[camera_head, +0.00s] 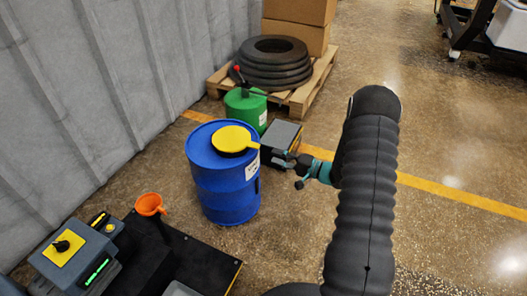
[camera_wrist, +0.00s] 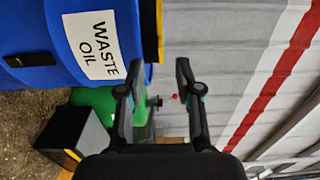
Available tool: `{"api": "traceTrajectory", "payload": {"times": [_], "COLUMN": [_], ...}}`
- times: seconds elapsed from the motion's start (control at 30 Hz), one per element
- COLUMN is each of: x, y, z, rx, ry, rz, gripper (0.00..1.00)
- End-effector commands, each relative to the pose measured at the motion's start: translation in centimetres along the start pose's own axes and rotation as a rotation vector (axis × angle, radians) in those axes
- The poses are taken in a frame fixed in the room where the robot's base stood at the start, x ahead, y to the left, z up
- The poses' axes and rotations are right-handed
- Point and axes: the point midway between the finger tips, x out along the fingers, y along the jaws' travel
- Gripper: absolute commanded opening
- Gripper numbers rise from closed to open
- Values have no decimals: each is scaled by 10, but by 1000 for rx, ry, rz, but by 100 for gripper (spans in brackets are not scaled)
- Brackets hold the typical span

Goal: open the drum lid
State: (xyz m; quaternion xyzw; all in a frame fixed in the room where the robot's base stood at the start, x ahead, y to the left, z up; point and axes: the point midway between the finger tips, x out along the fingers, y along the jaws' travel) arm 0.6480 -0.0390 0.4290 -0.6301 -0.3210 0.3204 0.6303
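The blue drum (camera_head: 222,180) stands upright on the floor, with a white label reading "WASTE OIL" in the wrist view (camera_wrist: 92,45). Its round yellow lid (camera_head: 231,138) lies flat on top, with a short tab pointing right toward my gripper. In the wrist view the lid shows edge-on as a dark and yellow strip (camera_wrist: 159,28). My gripper (camera_head: 268,153) is just right of the drum's upper rim, beside the tab. In the wrist view my gripper (camera_wrist: 155,68) is open and empty, and the lid's edge lines up with the gap between its fingers. Contact cannot be told.
A green drum (camera_head: 243,108) and a dark box (camera_head: 283,134) stand behind the blue drum. A pallet (camera_head: 300,96) with tires and cartons is farther back. An orange funnel (camera_head: 150,205) and a grey control box (camera_head: 75,250) are front left.

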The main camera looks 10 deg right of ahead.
Motion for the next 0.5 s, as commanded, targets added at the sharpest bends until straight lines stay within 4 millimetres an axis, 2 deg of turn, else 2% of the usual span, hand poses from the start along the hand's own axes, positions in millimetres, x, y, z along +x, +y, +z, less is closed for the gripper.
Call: {"api": "traceTrajectory", "payload": {"times": [0.03, 0.23, 0.5], "x": [11, 44, 65], "y": [-1, 0, 0], "z": [1, 2, 0], "rx": [-1, 0, 0], "ry": [-5, -4, -1], "rz": [0, 1, 0], "gripper": [34, 34, 34]}}
